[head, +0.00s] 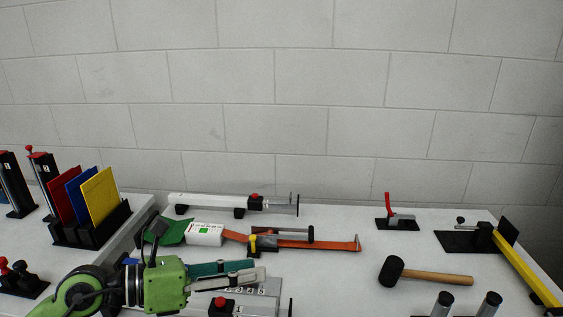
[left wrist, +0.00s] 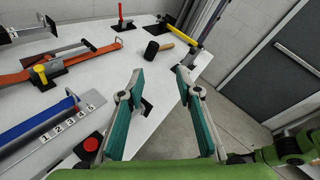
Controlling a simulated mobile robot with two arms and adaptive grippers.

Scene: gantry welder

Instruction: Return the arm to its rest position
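My left arm, green with black joints, comes in from the lower left in the head view. Its gripper (head: 254,269) is above the front part of the white workbench (head: 345,285), fingers pointing right. In the left wrist view the gripper (left wrist: 158,78) has its two teal-padded fingers spread apart, with nothing between them. The bench edge and grey floor show behind the gap. My right gripper is in neither view. A green arm part shows at the lower right of the wrist view; I cannot tell which arm it belongs to.
An orange strap tool (head: 320,244), a numbered strip (head: 248,291) and a clamp bar (head: 215,201) lie near the left gripper. A mallet (head: 440,277), red-handled clamp (head: 397,219) and yellow bar (head: 525,267) are right. Coloured plates (head: 100,197) stand in a rack left.

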